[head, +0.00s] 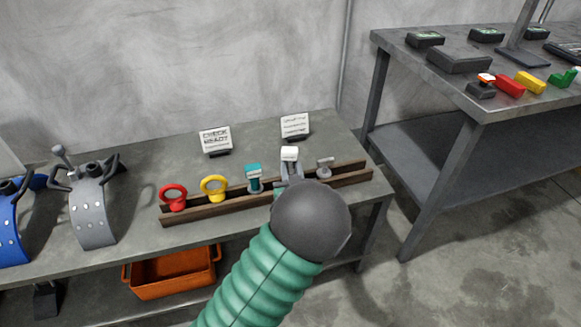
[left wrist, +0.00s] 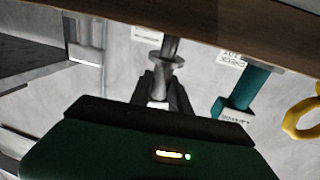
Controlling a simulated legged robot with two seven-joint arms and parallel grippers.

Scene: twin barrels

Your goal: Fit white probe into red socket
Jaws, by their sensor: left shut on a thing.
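The white-topped probe (head: 290,153) stands upright in the wooden rack on the left bench. My left gripper (head: 291,172) is shut on it, largely hidden behind my dark wrist in the head view. In the left wrist view, which is upside down, the gripper (left wrist: 160,92) closes around the probe's white end, and its grey collared shaft (left wrist: 169,50) reaches to the rack. A red block (head: 509,86), which may be the red socket, lies on the right table; no opening can be made out. My right gripper is not in view.
The wooden rack (head: 222,207) also holds a red ring (head: 174,197), a yellow ring (head: 214,187), a teal-topped tool (head: 253,177) and a grey piece (head: 325,166). Yellow (head: 530,83) and green (head: 563,77) blocks sit beside the red one. A floor gap separates the tables.

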